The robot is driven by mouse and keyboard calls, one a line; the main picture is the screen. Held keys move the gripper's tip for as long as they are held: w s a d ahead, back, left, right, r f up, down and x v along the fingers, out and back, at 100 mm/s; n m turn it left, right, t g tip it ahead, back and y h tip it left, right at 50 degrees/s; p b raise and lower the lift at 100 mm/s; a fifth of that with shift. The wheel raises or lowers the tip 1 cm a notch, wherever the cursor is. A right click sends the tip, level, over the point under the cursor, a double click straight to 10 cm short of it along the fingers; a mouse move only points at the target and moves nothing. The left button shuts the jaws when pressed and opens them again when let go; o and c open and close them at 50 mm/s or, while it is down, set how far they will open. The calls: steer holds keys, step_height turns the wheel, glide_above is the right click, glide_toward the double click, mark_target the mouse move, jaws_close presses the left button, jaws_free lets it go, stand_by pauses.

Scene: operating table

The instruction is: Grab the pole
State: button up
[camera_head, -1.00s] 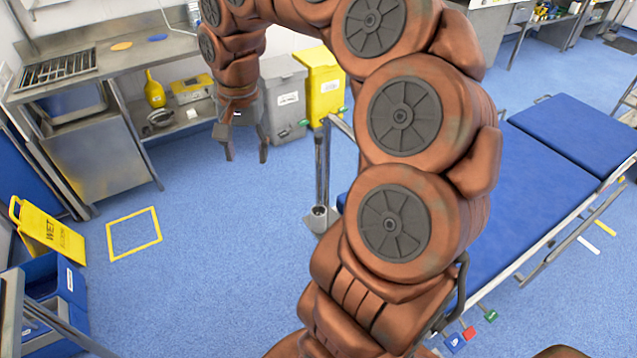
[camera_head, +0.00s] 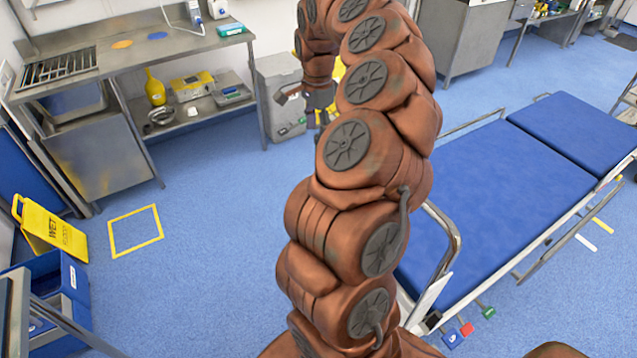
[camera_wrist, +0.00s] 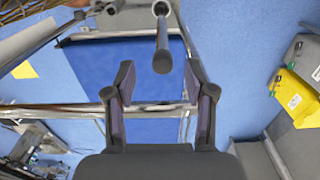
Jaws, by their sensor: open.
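The pole (camera_wrist: 162,40) shows in the wrist view as a dark rod with a rounded near end, running away toward a pale fitting at the top edge. My gripper (camera_wrist: 160,82) is open, one finger to each side of the pole's line in that view. The pole's near end appears between or just beyond the fingertips; the exact depth is unclear. No contact with either finger shows. In the head view, my gripper (camera_head: 318,108) is small and partly hidden at the far side of my arm. The pole is hidden behind my arm there.
The blue operating table (camera_head: 500,190) with metal side rails stands right of my arm. A steel counter (camera_head: 190,45) with a lower shelf stands at the back left. A grey bin (camera_head: 282,95) stands behind my gripper. A yellow wet-floor sign (camera_head: 50,230) is at left. The middle-left floor is clear.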

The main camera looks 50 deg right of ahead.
steer(key=shift+d+f+p, duration=0.15)
steer(key=shift+f+p, duration=0.55)
steer(key=shift+f, duration=0.7)
steer(key=shift+d+f+p, duration=0.1)
steer(key=shift+f+p, duration=0.55)
steer(key=shift+f, duration=0.75)
steer(key=shift+c, duration=0.4)
jaws_close()
